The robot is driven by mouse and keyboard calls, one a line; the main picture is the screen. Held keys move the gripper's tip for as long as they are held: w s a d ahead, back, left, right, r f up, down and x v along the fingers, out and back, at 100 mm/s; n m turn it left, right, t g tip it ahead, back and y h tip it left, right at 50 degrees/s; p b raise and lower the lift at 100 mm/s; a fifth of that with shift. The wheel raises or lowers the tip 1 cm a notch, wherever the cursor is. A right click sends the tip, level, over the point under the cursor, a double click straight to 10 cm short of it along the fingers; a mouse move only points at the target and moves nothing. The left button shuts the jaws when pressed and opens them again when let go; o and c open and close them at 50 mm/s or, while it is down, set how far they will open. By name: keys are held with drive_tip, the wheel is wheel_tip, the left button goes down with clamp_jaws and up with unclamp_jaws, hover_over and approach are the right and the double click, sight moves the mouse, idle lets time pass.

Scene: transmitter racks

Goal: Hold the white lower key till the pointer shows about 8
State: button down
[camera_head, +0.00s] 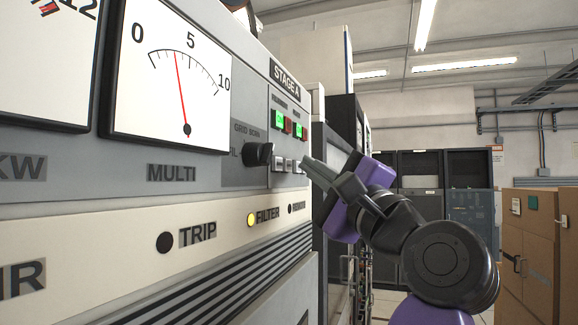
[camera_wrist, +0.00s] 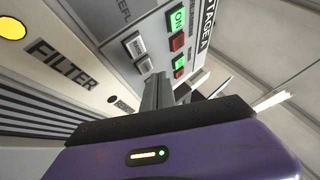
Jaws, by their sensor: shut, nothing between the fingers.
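The panel meter (camera_head: 175,85) marked MULTI has a scale of 0, 5 and 10. Its red pointer (camera_head: 181,90) stands a little left of 5, at roughly 3 to 4. Small white keys (camera_head: 279,164) sit in a row under the green and red buttons; two white keys show in the wrist view (camera_wrist: 134,45) (camera_wrist: 145,66). Their labels are too small to read, so I cannot tell which is the lower key. My gripper (camera_head: 307,163) is shut and empty, its tips at the right end of the key row. The tips (camera_wrist: 157,82) hide part of the panel; contact is unclear.
A black knob (camera_head: 258,154) sticks out left of the keys. Green (camera_head: 277,119) and red (camera_head: 288,125) buttons are just above them. A yellow FILTER lamp (camera_head: 251,220) is lit below. Brown cabinets (camera_head: 527,240) stand at the right.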

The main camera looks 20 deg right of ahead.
drive_tip(key=shift+s+d, duration=0.75)
drive_tip(key=shift+d, duration=0.25)
drive_tip(key=shift+s+d, duration=0.7)
drive_tip(key=shift+d, duration=0.25)
drive_tip(key=s+d+r+t+h, duration=0.2)
drive_tip(key=d+r+h, duration=0.1)
drive_tip(key=r, duration=0.1)
drive_tip(key=s+a+f+n+h, duration=0.1)
drive_tip(key=s+f+n, duration=0.3)
drive_tip(key=f, duration=0.8)
drive_tip(key=s+f+n+h, duration=0.1)
drive_tip(key=s+f+n, duration=0.1)
drive_tip(key=f+n, duration=0.7)
drive_tip(key=s+a+f+n+h, duration=0.1)
drive_tip(key=s+f+n, duration=0.25)
drive_tip(key=f, duration=1.05)
drive_tip(key=s+a+f+n+g+b, duration=0.1)
drive_tip(key=s+f+g, duration=0.8)
drive_tip(key=s+f, duration=1.7)
drive_tip(key=s+a+n, duration=0.1)
drive_tip(key=s, duration=0.3)
drive_tip(key=shift+f+g, duration=0.15)
drive_tip(key=shift+g, duration=0.15)
